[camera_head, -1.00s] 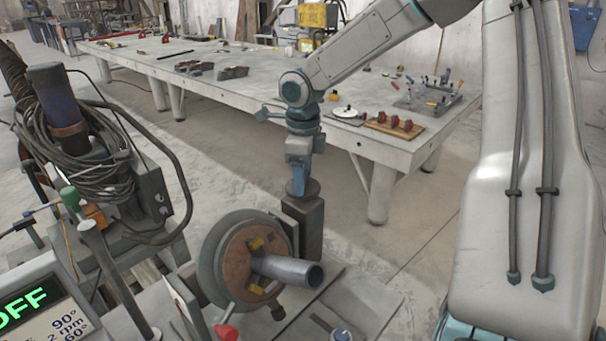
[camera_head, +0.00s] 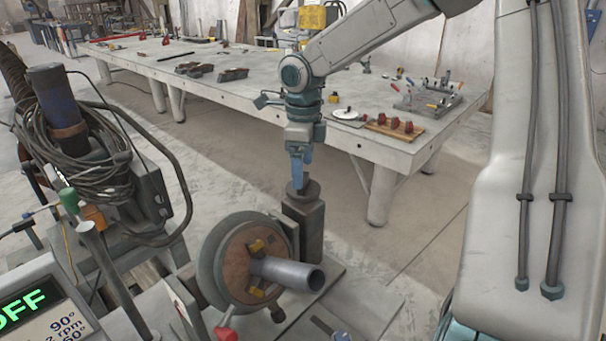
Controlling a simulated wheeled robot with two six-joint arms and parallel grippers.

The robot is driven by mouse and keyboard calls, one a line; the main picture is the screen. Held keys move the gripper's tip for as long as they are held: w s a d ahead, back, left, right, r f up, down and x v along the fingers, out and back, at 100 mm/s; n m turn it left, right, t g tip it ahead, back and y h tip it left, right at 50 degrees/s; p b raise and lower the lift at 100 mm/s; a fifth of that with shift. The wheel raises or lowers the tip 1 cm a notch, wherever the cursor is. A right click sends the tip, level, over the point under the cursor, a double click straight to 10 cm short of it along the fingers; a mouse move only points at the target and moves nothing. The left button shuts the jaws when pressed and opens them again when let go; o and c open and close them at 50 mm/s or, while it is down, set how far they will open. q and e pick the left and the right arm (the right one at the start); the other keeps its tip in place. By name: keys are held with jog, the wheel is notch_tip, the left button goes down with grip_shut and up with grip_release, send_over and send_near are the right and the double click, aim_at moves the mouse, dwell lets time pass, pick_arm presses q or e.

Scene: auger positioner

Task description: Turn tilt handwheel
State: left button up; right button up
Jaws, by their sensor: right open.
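The positioner has a round faceplate (camera_head: 237,272) with yellow clamps around a grey pipe (camera_head: 288,273) that points right. A lever with a red knob (camera_head: 226,334) shows at its lower left. I cannot tell for certain which part is the tilt handwheel. My right gripper (camera_head: 298,186) points down at the top of a dark upright post (camera_head: 304,228) behind the pipe. Its blue fingers are open but look narrow from this side. They overlap the post's round cap in the picture, and I cannot tell whether they touch it. My left gripper is out of view.
A control box (camera_head: 45,302) reading OFF stands at the lower left. Coiled cables (camera_head: 85,150) hang on a stand above it. A long grey workbench (camera_head: 270,97) with tools and a clamp fixture (camera_head: 428,97) stands behind. Open floor lies between bench and positioner.

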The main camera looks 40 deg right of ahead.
notch_tip(320, 180, up, 6)
jog(key=shift+a+f, duration=0.1)
jog(key=shift+f, duration=0.1)
notch_tip(320, 180, up, 2)
jog(key=shift+r+p, duration=0.25)
jog(key=shift+p, duration=0.35)
